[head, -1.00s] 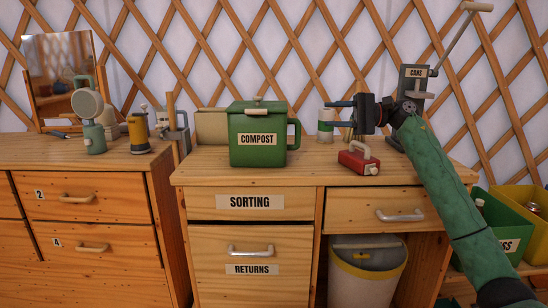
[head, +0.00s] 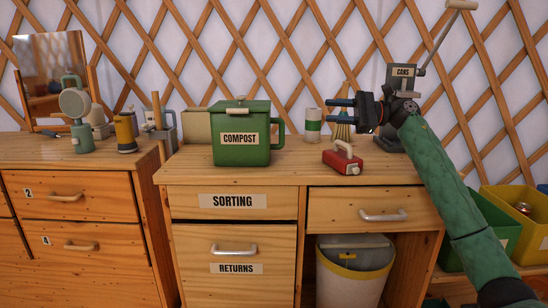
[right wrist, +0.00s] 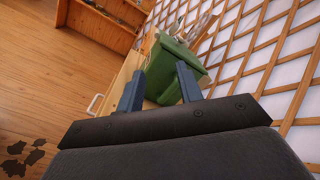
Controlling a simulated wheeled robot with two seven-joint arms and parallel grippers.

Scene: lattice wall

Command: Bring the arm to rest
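My right arm comes in from the lower right of the head view. My right gripper (head: 340,111) is raised above the right part of the desk, fingers pointing left. Its two fingers are apart with nothing between them. In the right wrist view the blue fingers (right wrist: 160,85) also stand apart and empty, with the green compost bin (right wrist: 172,70) beyond them. The gripper appears above and behind the red object with a pale handle (head: 342,158) in the head view, not touching it. My left gripper is not in view.
The compost bin (head: 240,140) stands on the desk (head: 290,170). A grey can crusher (head: 397,85) with a long lever stands just behind my right wrist. A white-green cylinder (head: 313,126) stands left of the gripper. Green (head: 497,222) and yellow (head: 520,200) bins are at lower right.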

